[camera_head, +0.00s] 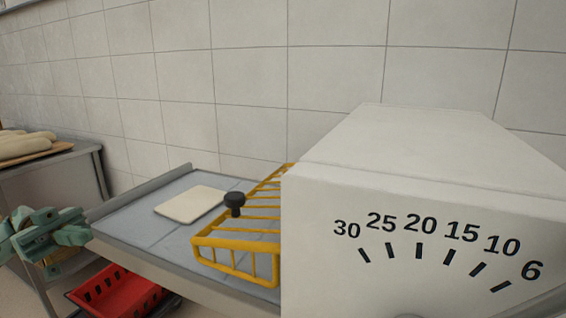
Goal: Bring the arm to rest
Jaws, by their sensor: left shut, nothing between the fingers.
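My left arm comes in at the left edge, and its green gripper (84,226) is shut and empty. It hangs beside the left end of the grey metal counter (130,216), apart from anything on it. My right gripper is not in view.
A white box with a number scale (420,190) fills the right side. On the counter are a yellow wire rack (235,245), a black knob (234,200) and a pale board (190,204). A red crate (122,296) is below. Loaves (28,145) lie on a table at left.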

